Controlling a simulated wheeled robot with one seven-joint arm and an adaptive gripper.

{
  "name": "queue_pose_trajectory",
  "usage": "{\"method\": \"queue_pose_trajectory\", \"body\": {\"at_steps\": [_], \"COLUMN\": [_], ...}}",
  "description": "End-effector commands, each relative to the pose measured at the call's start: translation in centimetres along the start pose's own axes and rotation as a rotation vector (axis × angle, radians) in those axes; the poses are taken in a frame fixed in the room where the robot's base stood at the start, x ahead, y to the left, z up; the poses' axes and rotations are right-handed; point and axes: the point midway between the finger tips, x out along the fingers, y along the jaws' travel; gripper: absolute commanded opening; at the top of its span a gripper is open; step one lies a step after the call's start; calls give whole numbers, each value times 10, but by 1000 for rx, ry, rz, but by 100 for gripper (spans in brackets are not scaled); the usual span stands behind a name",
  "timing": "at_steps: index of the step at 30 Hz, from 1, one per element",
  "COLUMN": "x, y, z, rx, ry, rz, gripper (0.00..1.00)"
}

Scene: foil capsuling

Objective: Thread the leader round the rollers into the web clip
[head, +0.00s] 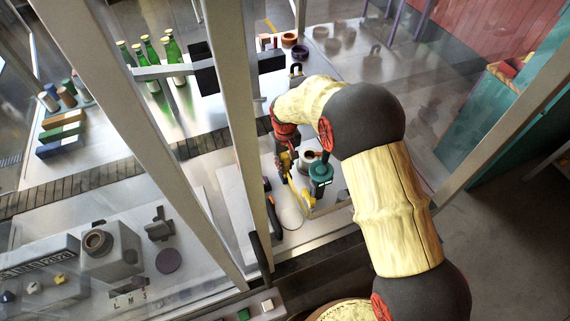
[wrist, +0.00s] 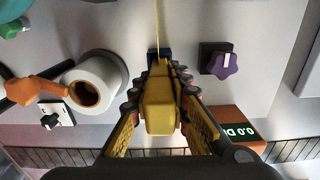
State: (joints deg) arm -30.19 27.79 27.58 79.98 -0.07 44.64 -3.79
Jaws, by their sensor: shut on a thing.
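My gripper (wrist: 160,82) is shut on a yellow block-like piece, the leader's end (wrist: 159,112), in the wrist view. A thin yellow strip (wrist: 157,22) runs from it to the top edge. A dark blue block (wrist: 158,54) sits just beyond the fingertips; I cannot tell whether it is the web clip or whether it touches the yellow piece. A white roll (wrist: 95,82) with a brown core stands left of my gripper. In the head view my gripper (head: 288,165) is small and partly hidden at the machine; the strip's path round the rollers cannot be made out.
In the wrist view, a purple knob (wrist: 223,63) and an orange display box (wrist: 232,122) are on the right. An orange knob (wrist: 35,88) is on the left. In the head view, a green-topped device (head: 320,172) stands close by, and frame posts (head: 232,100) border the machine.

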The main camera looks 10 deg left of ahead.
Motion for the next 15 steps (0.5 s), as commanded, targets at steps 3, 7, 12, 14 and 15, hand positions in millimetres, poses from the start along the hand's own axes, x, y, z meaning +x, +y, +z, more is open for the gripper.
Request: {"method": "queue_pose_trajectory", "body": {"at_steps": [3,7,12,14,15], "x": [4,7,7,7,7], "y": [0,0,0,0,0], "z": [0,0,0,0,0], "rx": [0,0,0,0,0], "ry": [0,0,0,0,0], "rz": [0,0,0,0,0], "gripper": [0,0,0,0,19]}}
